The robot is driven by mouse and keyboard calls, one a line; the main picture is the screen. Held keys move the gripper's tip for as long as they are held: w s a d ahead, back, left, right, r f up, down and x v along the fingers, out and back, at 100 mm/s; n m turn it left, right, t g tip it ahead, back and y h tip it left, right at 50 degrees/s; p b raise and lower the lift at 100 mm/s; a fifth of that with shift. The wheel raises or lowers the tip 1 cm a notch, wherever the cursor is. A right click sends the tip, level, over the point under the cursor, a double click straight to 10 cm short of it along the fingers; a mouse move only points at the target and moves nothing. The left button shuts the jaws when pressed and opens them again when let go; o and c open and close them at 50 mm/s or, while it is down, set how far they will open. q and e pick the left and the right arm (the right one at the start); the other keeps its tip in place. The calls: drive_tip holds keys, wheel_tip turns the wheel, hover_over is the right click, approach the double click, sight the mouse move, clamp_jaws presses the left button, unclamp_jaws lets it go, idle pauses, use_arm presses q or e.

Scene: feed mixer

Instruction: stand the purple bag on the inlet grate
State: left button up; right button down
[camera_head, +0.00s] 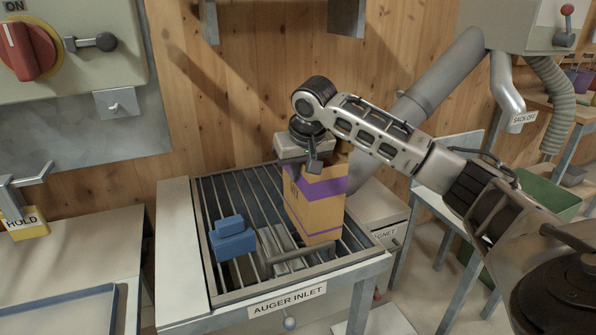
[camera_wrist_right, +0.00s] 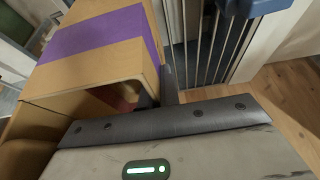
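The purple bag (camera_head: 316,200), a tan sack with purple bands, is upright over the right part of the inlet grate (camera_head: 262,197). I cannot tell whether its base touches the bars. My right gripper (camera_head: 312,160) is at the bag's top and looks shut on its rim. In the right wrist view the bag (camera_wrist_right: 95,45) fills the upper left, with dark fingers (camera_wrist_right: 157,92) at its edge. The bag hides part of the grate. My left gripper is not in view.
A blue block (camera_head: 234,243) and a grey ribbed piece (camera_head: 280,245) lie on the grate left of the bag. A blue-rimmed tray (camera_head: 70,312) and a yellow HOLD sign (camera_head: 25,224) are at left. A green bin (camera_head: 548,195) stands at right.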

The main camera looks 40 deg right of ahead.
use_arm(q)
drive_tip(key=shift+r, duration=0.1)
use_arm(e)
drive_tip(key=shift+r, duration=0.15)
drive_tip(key=c, duration=1.6)
unclamp_jaws()
drive_tip(key=shift+c, duration=0.2)
drive_tip(key=p+v, duration=0.1)
drive_tip(key=v, duration=1)
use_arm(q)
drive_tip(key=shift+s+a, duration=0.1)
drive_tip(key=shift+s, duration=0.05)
use_arm(e)
drive_tip(key=shift+s+r, duration=0.25)
drive_tip(key=shift+r, duration=0.15)
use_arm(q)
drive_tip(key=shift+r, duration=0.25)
